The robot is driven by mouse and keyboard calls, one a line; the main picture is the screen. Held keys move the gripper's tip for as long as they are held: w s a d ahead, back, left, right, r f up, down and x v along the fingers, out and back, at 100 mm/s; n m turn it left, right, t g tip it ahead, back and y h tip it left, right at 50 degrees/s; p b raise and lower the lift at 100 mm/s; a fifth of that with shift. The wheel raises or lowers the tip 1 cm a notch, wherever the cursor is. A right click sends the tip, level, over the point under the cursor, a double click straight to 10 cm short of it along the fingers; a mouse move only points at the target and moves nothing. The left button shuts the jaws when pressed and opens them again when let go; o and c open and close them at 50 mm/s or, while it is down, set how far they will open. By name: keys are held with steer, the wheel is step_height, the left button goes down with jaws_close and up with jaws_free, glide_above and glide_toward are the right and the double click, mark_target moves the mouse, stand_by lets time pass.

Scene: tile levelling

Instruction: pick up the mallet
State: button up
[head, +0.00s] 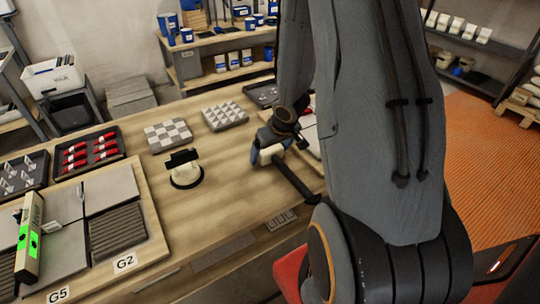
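The mallet, with a pale head (268,157) and a dark handle (295,180), is on the wooden workbench near the centre of the head view. Its handle points down and to the right. My gripper (264,146) is at the mallet's head, just above or around it. The gripper's fingers are small and partly merge with the mallet, so I cannot tell whether they are open or closed on it. My arm hides the bench to the right.
A black-topped device on a round base (185,175) stands left of the mallet. Checkered tile samples (168,135) lie behind. A tray of red-handled tools (90,150) and a board with tiles and a green-lit level (29,238) are left.

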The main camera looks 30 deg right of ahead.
steer(key=shift+r, duration=0.1)
steer(key=c, duration=1.5)
